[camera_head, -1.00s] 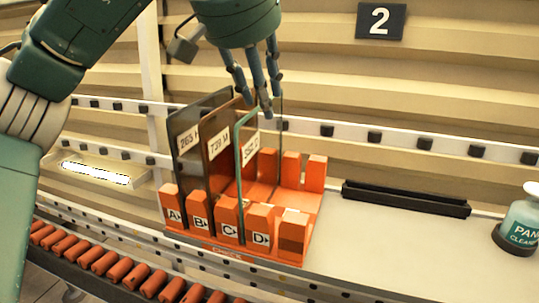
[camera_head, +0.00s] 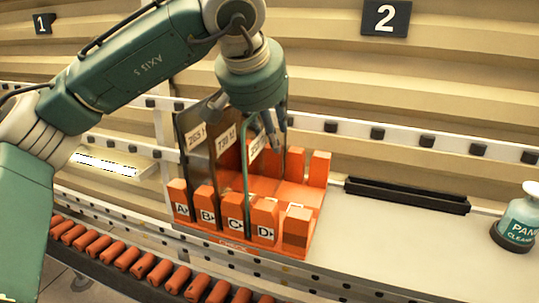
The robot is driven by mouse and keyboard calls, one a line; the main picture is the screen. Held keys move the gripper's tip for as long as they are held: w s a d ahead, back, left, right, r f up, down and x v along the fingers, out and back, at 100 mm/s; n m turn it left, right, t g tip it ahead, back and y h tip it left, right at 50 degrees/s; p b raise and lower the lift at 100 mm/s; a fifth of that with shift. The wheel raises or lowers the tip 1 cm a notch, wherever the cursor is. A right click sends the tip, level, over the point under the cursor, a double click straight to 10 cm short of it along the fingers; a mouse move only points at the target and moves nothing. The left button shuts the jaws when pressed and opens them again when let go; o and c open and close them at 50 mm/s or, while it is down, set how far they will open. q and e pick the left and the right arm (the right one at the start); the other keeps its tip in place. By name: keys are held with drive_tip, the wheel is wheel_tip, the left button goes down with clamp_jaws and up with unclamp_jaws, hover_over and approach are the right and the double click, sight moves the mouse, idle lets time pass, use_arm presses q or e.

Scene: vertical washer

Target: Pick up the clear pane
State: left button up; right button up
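The clear pane (camera_head: 246,180) stands upright in an orange slotted rack (camera_head: 262,246), between the blocks marked C and D. Its near edge is green, and a white label shows near its top. My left gripper (camera_head: 275,142) points down at the pane's upper part, with its fingers overlapping the top in the view. I cannot tell whether the fingers straddle the pane or touch it. A dark pane (camera_head: 186,160) and a brownish pane (camera_head: 216,165) stand to the left in the same rack, each with a white label. My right gripper is not in view.
A black slotted holder (camera_head: 407,194) lies on the pale counter (camera_head: 400,255) to the right, with a pane cleaner bottle (camera_head: 520,220) at the far right. An orange roller conveyor (camera_head: 130,260) runs along the front left. The counter's middle is clear.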

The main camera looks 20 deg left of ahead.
use_arm(q)
drive_tip(key=shift+s, duration=0.1)
clamp_jaws()
drive_tip(key=shift+r, duration=0.15)
